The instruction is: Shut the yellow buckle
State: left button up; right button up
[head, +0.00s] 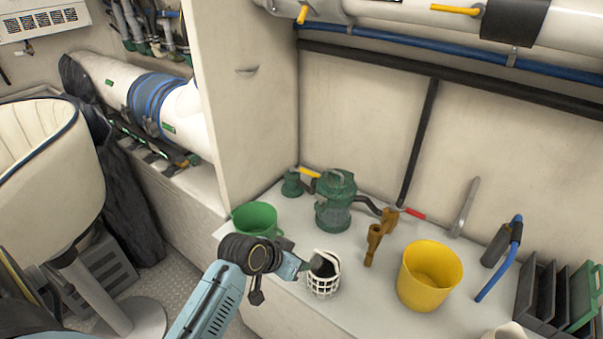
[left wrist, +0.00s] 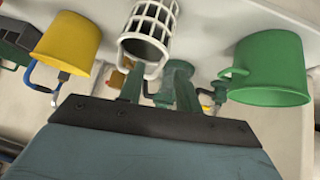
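I cannot make out a yellow buckle in either view. The yellow things I see are a bucket (head: 430,275), which also shows in the left wrist view (left wrist: 68,45), and lever handles on the upper pipe (head: 455,9) and by the green pump (head: 310,173). My left gripper (head: 311,264) is at the near-left side of a white basket strainer (head: 323,280). In the left wrist view its fingers (left wrist: 158,88) stand apart, with the strainer (left wrist: 150,22) beyond the tips. The strainer's loop is near the fingertips; contact is unclear. My right gripper is not in view.
On the white counter (head: 385,310) stand a green mug (head: 255,219), a green pump (head: 335,203), a brown fitting (head: 375,242), a blue-handled tool (head: 502,262) and a dark rack (head: 548,298). A cream seat (head: 45,150) is at the left.

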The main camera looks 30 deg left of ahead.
pick_arm(q)
jog(key=w+a+r+t+h, duration=0.1)
jog(key=w+a+r+t, duration=0.1)
jog(key=w+r, duration=0.35)
jog(key=w+a+r+t, duration=0.2)
jog(key=w+r, duration=0.1)
jog(key=r, duration=0.6)
jog(key=t+h, duration=0.1)
jog(key=t, duration=0.9)
send_near(299, 18)
jog(key=p+x, duration=0.3)
jog(key=x, duration=0.6)
jog(key=shift+w+r, duration=0.15)
jog(key=shift+w, duration=0.15)
jog(key=shift+w+d+r, duration=0.15)
jog(key=shift+w+d, duration=0.05)
jog(key=shift+w, duration=0.4)
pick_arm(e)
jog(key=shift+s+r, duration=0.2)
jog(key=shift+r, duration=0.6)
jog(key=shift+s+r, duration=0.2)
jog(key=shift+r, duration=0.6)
pick_arm(q)
jog(key=shift+c, duration=0.2)
grip_shut()
